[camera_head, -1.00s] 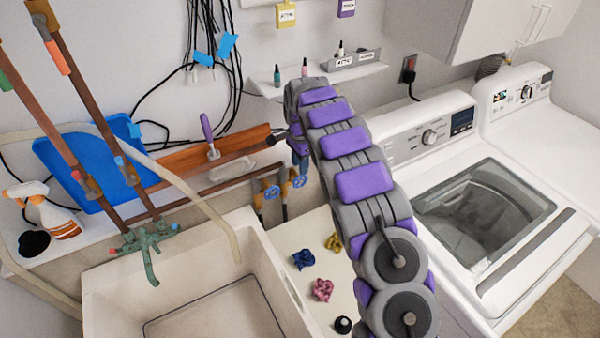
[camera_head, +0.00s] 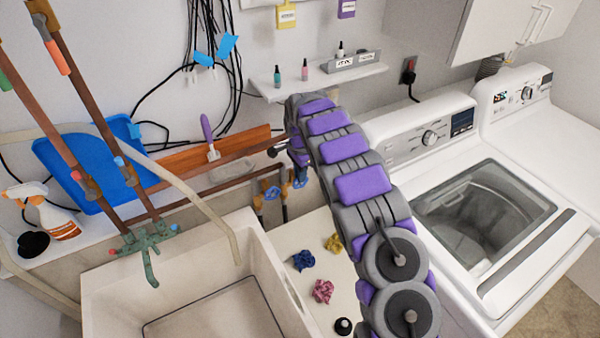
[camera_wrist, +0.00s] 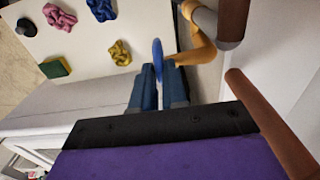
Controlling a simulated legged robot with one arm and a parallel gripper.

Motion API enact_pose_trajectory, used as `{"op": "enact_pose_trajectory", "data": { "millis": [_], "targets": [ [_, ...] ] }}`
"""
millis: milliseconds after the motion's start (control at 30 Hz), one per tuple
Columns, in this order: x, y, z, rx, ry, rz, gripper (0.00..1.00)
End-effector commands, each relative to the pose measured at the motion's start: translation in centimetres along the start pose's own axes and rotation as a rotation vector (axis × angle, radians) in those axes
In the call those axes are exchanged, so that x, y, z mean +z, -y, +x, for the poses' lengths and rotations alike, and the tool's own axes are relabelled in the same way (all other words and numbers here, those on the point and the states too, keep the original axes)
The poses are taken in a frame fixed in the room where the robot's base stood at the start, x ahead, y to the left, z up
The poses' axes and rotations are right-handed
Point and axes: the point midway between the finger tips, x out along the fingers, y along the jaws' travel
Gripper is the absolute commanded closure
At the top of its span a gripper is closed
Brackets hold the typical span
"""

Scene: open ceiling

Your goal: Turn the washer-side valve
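In the head view, two valves with blue handles stand on pipes behind the sink. The left valve (camera_head: 272,192) is in clear view. The right, washer-side valve is mostly covered by my gripper (camera_head: 300,176). In the wrist view, a blue valve wheel (camera_wrist: 158,57) shows edge-on beside a brass-coloured pipe fitting (camera_wrist: 197,52). My gripper's two blue fingers (camera_wrist: 159,76) lie on either side of the wheel's near edge with a narrow gap. I cannot tell whether they press on it.
The white sink (camera_head: 265,258) lies left of the arm, the washer (camera_head: 440,150) right. Crumpled cloths, including a pink one (camera_head: 322,290), lie on the counter. A copper pipe (camera_wrist: 268,120) runs close to my gripper. A shelf (camera_head: 320,80) hangs behind the arm.

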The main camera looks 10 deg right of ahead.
Motion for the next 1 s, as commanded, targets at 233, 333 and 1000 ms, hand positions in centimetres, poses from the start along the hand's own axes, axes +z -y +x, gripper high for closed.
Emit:
{"op": "enact_pose_trajectory", "data": {
  "millis": [233,333,1000],
  "targets": [
    [0.0,0.1,-0.1,-0.003,-0.001,0.0,1.0],
    [0.0,0.1,-0.1,-0.004,-0.002,0.0,1.0],
    [1.8,0.4,0.7,-0.012,-0.368,-0.005,1.0]
  ]
}}
